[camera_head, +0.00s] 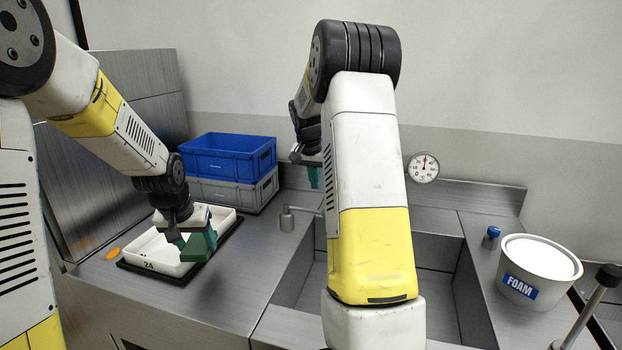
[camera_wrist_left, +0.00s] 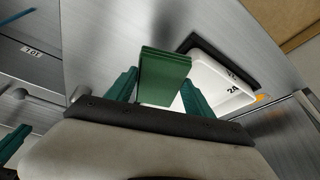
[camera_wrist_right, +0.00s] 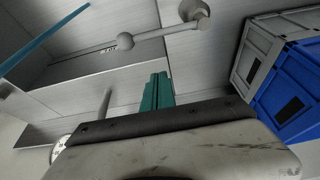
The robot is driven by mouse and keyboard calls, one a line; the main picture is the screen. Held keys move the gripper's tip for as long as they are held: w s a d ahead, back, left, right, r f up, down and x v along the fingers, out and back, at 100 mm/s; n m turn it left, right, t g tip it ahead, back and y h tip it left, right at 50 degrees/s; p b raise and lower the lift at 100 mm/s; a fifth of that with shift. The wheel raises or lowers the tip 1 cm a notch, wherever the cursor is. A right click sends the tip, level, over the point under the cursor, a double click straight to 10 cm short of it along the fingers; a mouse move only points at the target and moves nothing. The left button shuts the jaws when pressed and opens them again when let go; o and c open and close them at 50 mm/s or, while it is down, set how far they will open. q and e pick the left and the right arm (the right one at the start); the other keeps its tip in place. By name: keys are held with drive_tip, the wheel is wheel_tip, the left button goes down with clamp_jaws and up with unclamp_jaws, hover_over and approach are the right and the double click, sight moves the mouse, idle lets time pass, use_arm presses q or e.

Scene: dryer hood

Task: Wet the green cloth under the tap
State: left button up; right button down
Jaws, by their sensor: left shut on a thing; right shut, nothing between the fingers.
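The green cloth (camera_head: 200,246), a folded block, is between the fingers of my left gripper (camera_head: 190,245), over the right side of the white tray. The left wrist view shows the cloth (camera_wrist_left: 163,78) clasped between both teal fingers, with the tray behind it. The tap (camera_head: 287,218) stands at the left of the sink, partly hidden by my right arm. Its thin pipe and round end show in the right wrist view (camera_wrist_right: 125,41). My right gripper (camera_head: 314,178) is shut and empty, above and behind the tap. The right wrist view shows its fingers together (camera_wrist_right: 157,90).
The white tray (camera_head: 146,262) marked 24 sits on a black mat. Blue (camera_head: 230,157) and grey (camera_head: 262,192) crates stand behind it. The sink (camera_head: 440,250) is partly covered by my right arm. A FOAM tub (camera_head: 552,262), blue-capped bottle (camera_head: 491,236) and dial (camera_head: 424,167) are at right.

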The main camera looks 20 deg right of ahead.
sight(308, 210)
wheel_tip(308, 210, down, 6)
drive_tip(key=s+a, duration=0.1)
drive_tip(key=shift+s, duration=0.35)
use_arm(q)
drive_tip(key=shift+d, duration=0.2)
use_arm(e)
drive_tip(key=shift+a, duration=0.15)
